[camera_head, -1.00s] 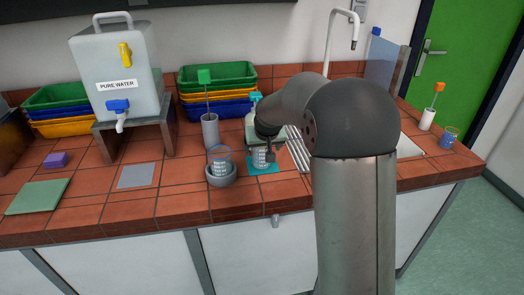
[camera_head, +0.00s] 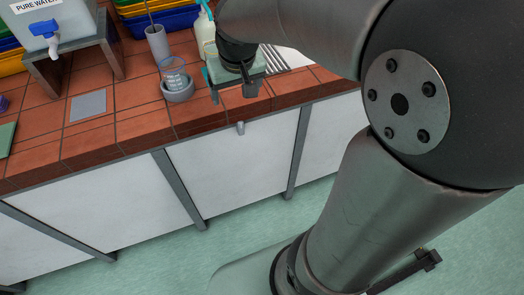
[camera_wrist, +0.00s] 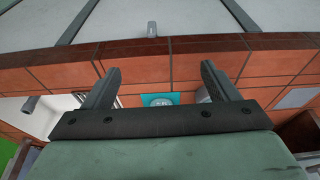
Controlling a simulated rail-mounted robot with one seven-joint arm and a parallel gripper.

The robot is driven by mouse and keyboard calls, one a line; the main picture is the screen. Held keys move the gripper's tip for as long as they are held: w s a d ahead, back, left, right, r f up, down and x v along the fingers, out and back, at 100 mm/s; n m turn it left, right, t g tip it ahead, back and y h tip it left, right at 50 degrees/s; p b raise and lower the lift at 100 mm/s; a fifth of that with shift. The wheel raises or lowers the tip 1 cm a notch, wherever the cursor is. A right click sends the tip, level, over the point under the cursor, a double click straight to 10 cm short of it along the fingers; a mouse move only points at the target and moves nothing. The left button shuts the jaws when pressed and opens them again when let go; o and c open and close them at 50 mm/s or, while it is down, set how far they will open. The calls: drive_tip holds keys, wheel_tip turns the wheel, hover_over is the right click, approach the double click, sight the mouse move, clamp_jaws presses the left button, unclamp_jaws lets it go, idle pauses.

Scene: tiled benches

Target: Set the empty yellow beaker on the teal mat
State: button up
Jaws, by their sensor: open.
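My gripper (camera_wrist: 162,74) is open, with nothing between its fingers. It also shows in the head view (camera_head: 232,95), over the front of the tiled bench. The teal mat (camera_wrist: 146,98) lies on the bench below, near the lower middle of the wrist view. A small clear, whitish vessel (camera_wrist: 160,102), seemingly a beaker, stands on the mat. It is apart from the fingers and partly cut off by the gripper body. Its colour cannot be told. In the head view my gripper hides most of this spot.
A blue-rimmed beaker (camera_head: 174,70) stands in a grey bowl (camera_head: 178,92) left of my gripper. Behind are a grey cylinder (camera_head: 158,42) and a pale bottle (camera_head: 205,35). A grey mat (camera_head: 89,105) lies left, near the water tank's stand (camera_head: 75,62).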

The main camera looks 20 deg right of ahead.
drive_tip(key=s+f+g, duration=0.1)
drive_tip(key=s+f, duration=0.1)
drive_tip(key=s, duration=0.7)
drive_tip(key=s+f+g, duration=0.1)
drive_tip(key=s+f, duration=0.2)
drive_tip(key=s, duration=0.5)
drive_tip(key=shift+s+f+g+p, duration=0.2)
drive_tip(key=shift+s+g+p, duration=0.15)
drive_tip(key=shift+s+g, duration=0.05)
